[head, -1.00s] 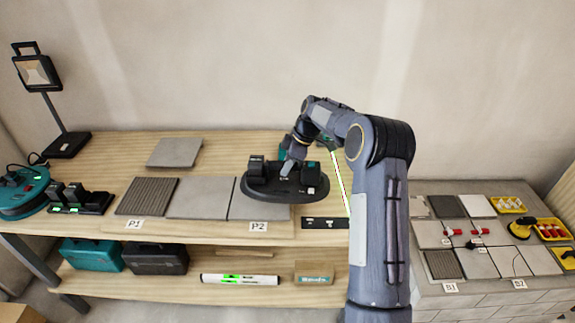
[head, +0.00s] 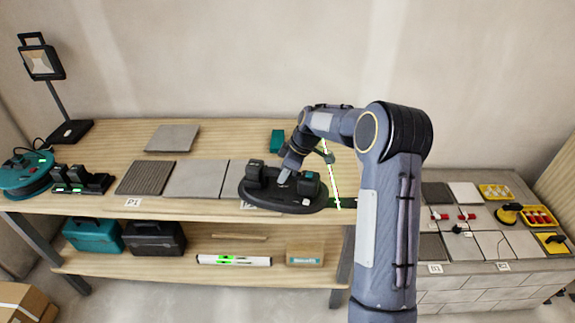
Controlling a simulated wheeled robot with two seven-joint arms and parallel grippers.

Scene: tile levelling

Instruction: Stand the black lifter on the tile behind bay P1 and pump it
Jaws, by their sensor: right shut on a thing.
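The black lifter (head: 262,193) is a dark oval plate with a handle and two blocks on top. My right gripper (head: 285,178) is shut on its handle. It holds the lifter over the front of the bench, across the right part of bay P2 and partly over the P2 label. The plate looks roughly level and seems clear of the bench. The loose grey tile (head: 172,138) lies flat behind bay P1, back and left of the lifter. The P1 label (head: 133,202) is on the bench's front edge, below a ribbed dark tile (head: 145,178). My left gripper is not in view.
A work lamp (head: 70,131), a teal cable reel (head: 25,175) and a black charger rack (head: 82,180) stand at the left. Flat grey tiles (head: 195,179) lie between P1 and the lifter. A teal box (head: 277,141) stands behind the lifter. A tiled block (head: 500,243) stands right.

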